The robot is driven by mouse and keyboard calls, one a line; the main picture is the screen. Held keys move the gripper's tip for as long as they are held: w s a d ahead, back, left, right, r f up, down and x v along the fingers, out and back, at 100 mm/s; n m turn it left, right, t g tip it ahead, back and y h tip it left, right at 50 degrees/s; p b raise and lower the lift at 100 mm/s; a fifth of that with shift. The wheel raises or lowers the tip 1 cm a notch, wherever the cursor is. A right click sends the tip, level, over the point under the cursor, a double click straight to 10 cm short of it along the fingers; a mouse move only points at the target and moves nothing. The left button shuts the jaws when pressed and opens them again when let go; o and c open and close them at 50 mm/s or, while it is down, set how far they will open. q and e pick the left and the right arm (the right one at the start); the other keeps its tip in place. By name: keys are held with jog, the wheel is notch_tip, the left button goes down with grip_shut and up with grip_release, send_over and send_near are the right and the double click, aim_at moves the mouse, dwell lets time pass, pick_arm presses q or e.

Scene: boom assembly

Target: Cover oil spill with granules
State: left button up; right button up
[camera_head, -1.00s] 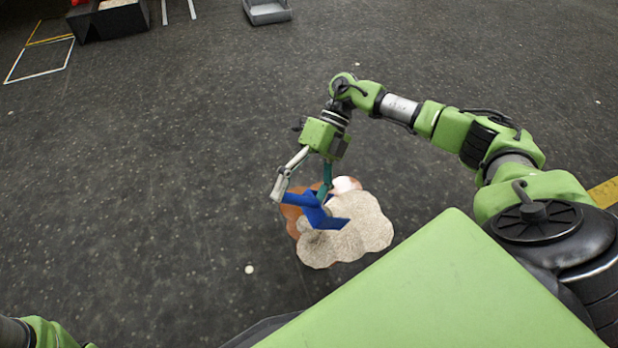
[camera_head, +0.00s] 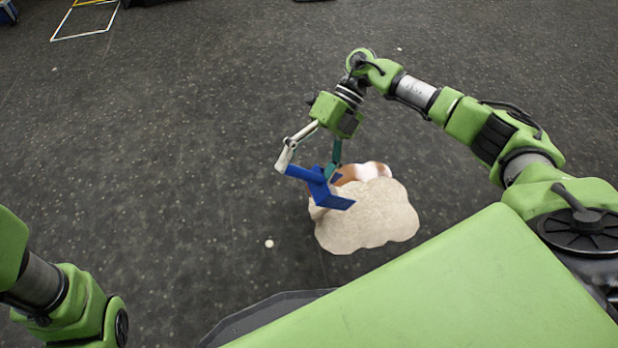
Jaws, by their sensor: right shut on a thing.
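A brownish oil spill (camera_head: 348,175) shows at the back of a pale, lumpy patch of granules (camera_head: 368,222) on the dark floor. The granules cover most of the area; a whitish spot lies at the spill's back right. My right gripper (camera_head: 308,172) is shut on a blue scoop (camera_head: 331,196). The scoop is tilted over the left back part of the patch and hides some of it. I cannot tell whether it touches the granules. My left arm shows at the lower left, but its gripper is out of view.
A small pale dot (camera_head: 269,243) lies on the floor left of the patch. White and yellow floor markings (camera_head: 84,36) and part of a dark container (camera_head: 140,3) show at the top left. The floor around the patch is mostly clear.

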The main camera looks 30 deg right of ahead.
jog(key=w+d+b, duration=0.2)
jog(key=w+b, duration=0.4)
jog(key=w, duration=0.2)
jog(key=s+d, duration=0.4)
jog(key=d, duration=1.1)
jog(key=shift+s+d, duration=0.15)
dwell(1.1)
dwell(0.9)
